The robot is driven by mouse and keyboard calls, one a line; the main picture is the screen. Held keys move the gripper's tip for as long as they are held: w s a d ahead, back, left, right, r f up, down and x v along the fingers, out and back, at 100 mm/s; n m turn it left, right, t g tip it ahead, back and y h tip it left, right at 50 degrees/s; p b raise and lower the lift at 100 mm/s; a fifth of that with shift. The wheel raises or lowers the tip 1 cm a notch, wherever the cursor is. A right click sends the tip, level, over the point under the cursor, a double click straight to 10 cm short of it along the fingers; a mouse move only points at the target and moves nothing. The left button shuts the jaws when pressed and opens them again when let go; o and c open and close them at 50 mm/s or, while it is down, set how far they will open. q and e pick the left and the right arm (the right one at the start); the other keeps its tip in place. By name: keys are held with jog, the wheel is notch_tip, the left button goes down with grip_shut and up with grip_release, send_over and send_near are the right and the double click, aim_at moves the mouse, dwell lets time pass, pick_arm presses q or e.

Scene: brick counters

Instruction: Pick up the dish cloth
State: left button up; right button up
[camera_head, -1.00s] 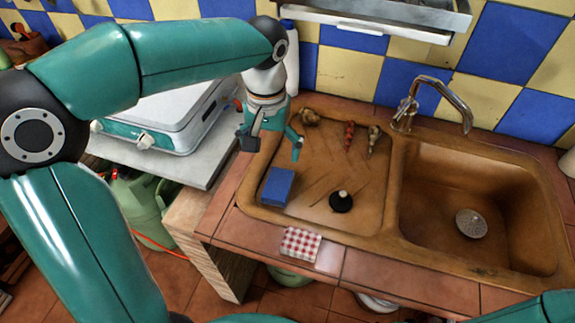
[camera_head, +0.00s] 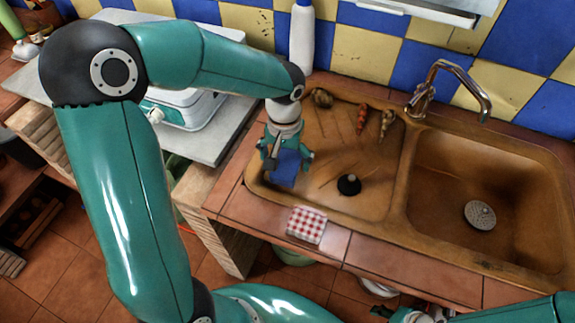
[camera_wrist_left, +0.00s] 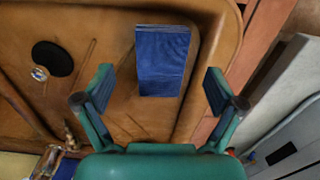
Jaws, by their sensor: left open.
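A folded blue cloth-like block (camera_head: 286,167) lies on the left side of the sink's drainboard. It shows clearly in the left wrist view (camera_wrist_left: 163,60), ahead of my fingers. A folded red-and-white checked cloth (camera_head: 306,225) lies on the tiled front edge of the counter. I cannot tell which of the two is the dish cloth. My left gripper (camera_head: 286,160) is open and empty, pointing down over the blue block and partly covering it. In the left wrist view, the gripper's fingers (camera_wrist_left: 157,88) are spread wider than the block. My right gripper (camera_head: 397,313) shows only partly at the bottom edge.
A black round stopper (camera_head: 349,185) lies right of the blue block. Several small vegetable-like things, one orange (camera_head: 362,117), lie at the drainboard's back. A tap (camera_head: 440,85) stands behind the empty basin (camera_head: 470,180). A white bottle (camera_head: 302,40) stands by the wall.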

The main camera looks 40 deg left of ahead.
aim_at(286, 167)
pick_arm(q)
jog(key=shift+w+a+f+p, duration=0.1)
jog(key=shift+w+f+p, duration=0.05)
jog(key=shift+f, duration=1.05)
jog(key=shift+w+a+f+p, duration=0.1)
jog(key=shift+f+p, duration=0.05)
jog(key=shift+f, duration=1)
jog(key=c, duration=1.1)
jog(key=shift+c, duration=0.2)
jog(key=shift+r, duration=0.1)
notch_tip(286, 167, up, 20)
